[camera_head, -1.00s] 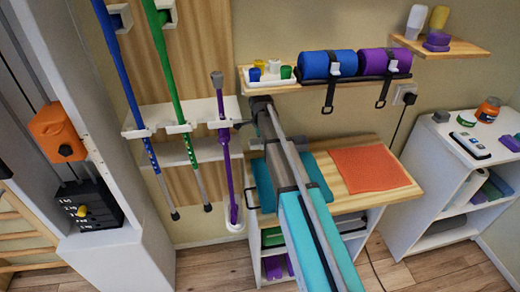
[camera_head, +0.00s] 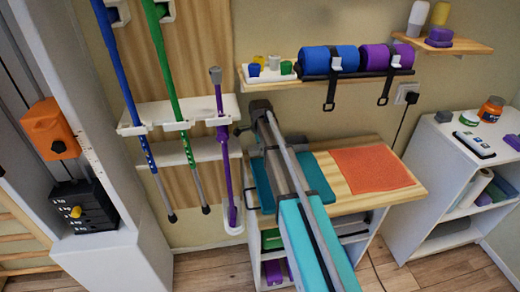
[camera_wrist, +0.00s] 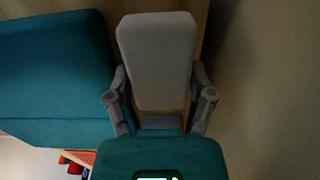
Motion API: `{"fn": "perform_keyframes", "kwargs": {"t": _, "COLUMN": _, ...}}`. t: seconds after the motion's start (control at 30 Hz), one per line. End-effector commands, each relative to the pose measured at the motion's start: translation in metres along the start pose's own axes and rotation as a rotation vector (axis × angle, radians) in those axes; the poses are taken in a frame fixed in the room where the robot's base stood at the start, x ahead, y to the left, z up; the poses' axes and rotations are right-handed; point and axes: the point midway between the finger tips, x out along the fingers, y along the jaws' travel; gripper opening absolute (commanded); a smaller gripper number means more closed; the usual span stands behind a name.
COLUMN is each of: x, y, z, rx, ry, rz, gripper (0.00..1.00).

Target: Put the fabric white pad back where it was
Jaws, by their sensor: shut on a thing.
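The fabric white pad (camera_wrist: 157,58) shows pale grey in the dim wrist view, a rounded block at the top middle. My gripper (camera_wrist: 160,98) is shut on it, with one finger at each side of its lower part. In the head view my arm reaches up and away, ending near the left end of the wall shelf. There the gripper is small and mostly behind the arm, and I cannot make out the pad.
A wooden-topped bench (camera_head: 350,202) with an orange mat (camera_head: 372,170) stands below my arm. A teal pad (camera_head: 263,187) lies at its left. The wall shelf (camera_head: 290,82) carries small cups and blue and purple rolls. A pole rack (camera_head: 190,110) is close on the left.

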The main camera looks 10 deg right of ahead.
Motion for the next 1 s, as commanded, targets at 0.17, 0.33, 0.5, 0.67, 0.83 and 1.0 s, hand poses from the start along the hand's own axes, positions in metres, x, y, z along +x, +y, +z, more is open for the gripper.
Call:
{"fn": "perform_keyframes", "kwargs": {"t": 0.17, "x": 0.0054, "y": 0.0000, "z": 0.0000, "rx": 0.000, "ry": 0.000, "rz": 0.000, "gripper": 0.23}}
{"fn": "perform_keyframes", "kwargs": {"t": 0.33, "x": 0.0090, "y": 0.0000, "z": 0.0000, "rx": 0.000, "ry": 0.000, "rz": 0.000, "gripper": 0.23}}
{"fn": "perform_keyframes", "kwargs": {"t": 0.5, "x": 0.0118, "y": 0.0000, "z": 0.0000, "rx": 0.000, "ry": 0.000, "rz": 0.000, "gripper": 0.23}}
{"fn": "perform_keyframes", "kwargs": {"t": 0.67, "x": 0.0111, "y": 0.0000, "z": 0.0000, "rx": 0.000, "ry": 0.000, "rz": 0.000, "gripper": 0.77}}
{"fn": "perform_keyframes", "kwargs": {"t": 0.83, "x": 0.0111, "y": 0.0000, "z": 0.0000, "rx": 0.000, "ry": 0.000, "rz": 0.000, "gripper": 1.00}}
{"fn": "perform_keyframes", "kwargs": {"t": 1.0, "x": 0.0110, "y": 0.0003, "z": 0.0011, "rx": -0.001, "ry": 0.000, "rz": 0.001, "gripper": 1.00}}
